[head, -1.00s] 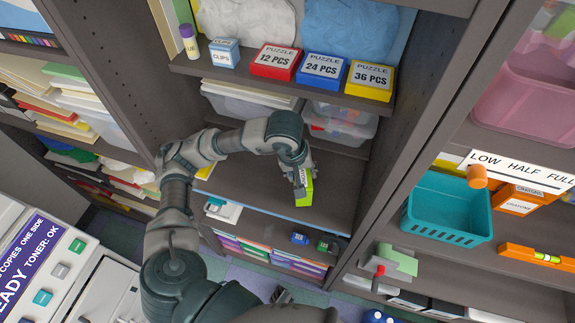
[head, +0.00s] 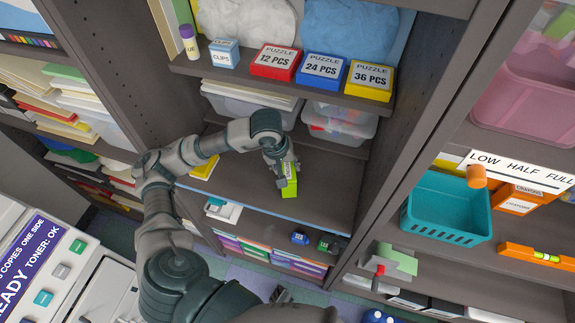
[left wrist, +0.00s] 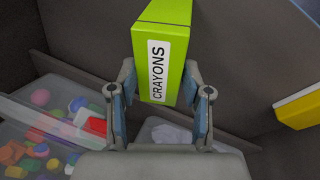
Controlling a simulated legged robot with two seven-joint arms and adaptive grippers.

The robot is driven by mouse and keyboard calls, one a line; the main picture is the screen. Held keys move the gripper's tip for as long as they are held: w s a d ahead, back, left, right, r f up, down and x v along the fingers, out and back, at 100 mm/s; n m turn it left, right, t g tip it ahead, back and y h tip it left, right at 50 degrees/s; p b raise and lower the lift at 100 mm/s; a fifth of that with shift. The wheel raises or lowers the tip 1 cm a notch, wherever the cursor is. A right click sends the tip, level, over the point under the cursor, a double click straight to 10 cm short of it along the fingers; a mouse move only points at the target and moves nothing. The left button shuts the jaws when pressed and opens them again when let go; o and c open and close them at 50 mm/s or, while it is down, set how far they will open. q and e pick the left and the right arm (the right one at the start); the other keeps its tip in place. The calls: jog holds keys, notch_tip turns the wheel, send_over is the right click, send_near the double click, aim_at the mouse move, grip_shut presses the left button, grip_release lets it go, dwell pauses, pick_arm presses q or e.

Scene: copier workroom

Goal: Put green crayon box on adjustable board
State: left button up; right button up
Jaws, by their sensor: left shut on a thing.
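The green crayon box (head: 290,186) is in my left gripper (head: 281,168), over the middle of the adjustable board (head: 235,184), a grey shelf with a light blue front edge. In the left wrist view the box (left wrist: 166,40) shows its white CRAYONS label, and the fingers of my left gripper (left wrist: 160,100) are shut on its sides. I cannot tell whether the box touches the board. My right gripper is not clearly in view.
Above the board, a shelf holds red (head: 275,62), blue (head: 322,69) and yellow (head: 370,80) puzzle boxes. Clear bins (head: 340,122) stand behind. A yellow item (head: 204,168) lies at the board's left end. The board's right part is clear. A teal basket (head: 447,208) is at right.

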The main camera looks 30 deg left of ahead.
pick_arm(q)
jog(key=o, duration=1.2)
jog(key=shift+a, duration=0.15)
jog(key=shift+c, duration=0.2)
jog(key=shift+o, duration=1.1)
jog(key=shift+a+f, duration=0.1)
jog(key=shift+a, duration=0.55)
jog(key=shift+d, duration=0.3)
jog(key=v, duration=0.3)
jog(key=shift+d, duration=0.3)
jog(key=v, duration=0.9)
jog(key=shift+a+p, duration=0.35)
jog(key=shift+p, duration=0.05)
pick_arm(e)
jog(key=shift+s+a+f, duration=0.15)
jog(key=shift+s+a, duration=0.1)
jog(key=shift+a, duration=0.6)
pick_arm(q)
jog(key=shift+d, duration=0.2)
pick_arm(e)
jog(key=shift+s+d, duration=0.1)
jog(key=shift+d, duration=0.05)
